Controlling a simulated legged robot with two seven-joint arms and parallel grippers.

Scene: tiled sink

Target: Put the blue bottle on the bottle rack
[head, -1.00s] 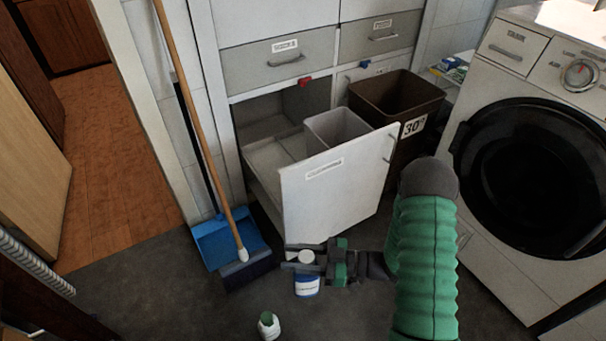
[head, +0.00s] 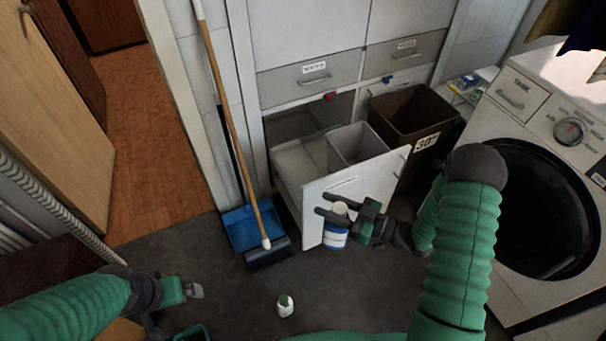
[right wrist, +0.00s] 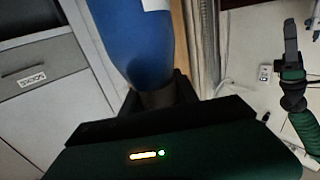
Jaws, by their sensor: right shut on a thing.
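The blue bottle (head: 335,240), with a pale top and a white band, is in the jaws of my right gripper (head: 333,208). It is held in front of the pulled-out white drawer, and its blue body fills the top middle of the right wrist view (right wrist: 140,45). My left gripper (head: 194,290) is at the lower left, away from the bottle. Its fingers are too small and side-on to tell open from shut. I cannot make out a bottle rack in either view.
A white and green bottle (head: 285,306) stands on the dark floor. The open drawer front (head: 355,190), brown bin (head: 412,110) and washing machine (head: 515,130) are close to my right arm. A broom (head: 230,120) and blue dustpan (head: 241,222) stand to the left.

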